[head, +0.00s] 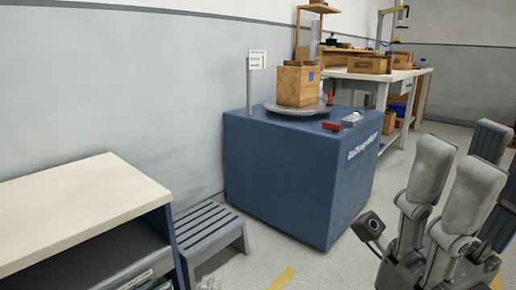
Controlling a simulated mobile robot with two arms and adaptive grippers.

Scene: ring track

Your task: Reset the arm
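My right gripper (478,158) is at the lower right of the head view, with its grey fingers pointing up. The fingers stand apart and I see nothing between them. A small dark camera is mounted on its left side. The gripper is in front of the open floor, to the right of a blue cabinet, and appears clear of it. My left gripper is not clearly in view.
The blue cabinet (275,170) bears a round turntable (298,109) with a wooden box (298,86). A grey step stool (208,232) and a cream-topped shelf unit (70,205) stand at left. A workbench (385,75) with wooden boxes stands behind.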

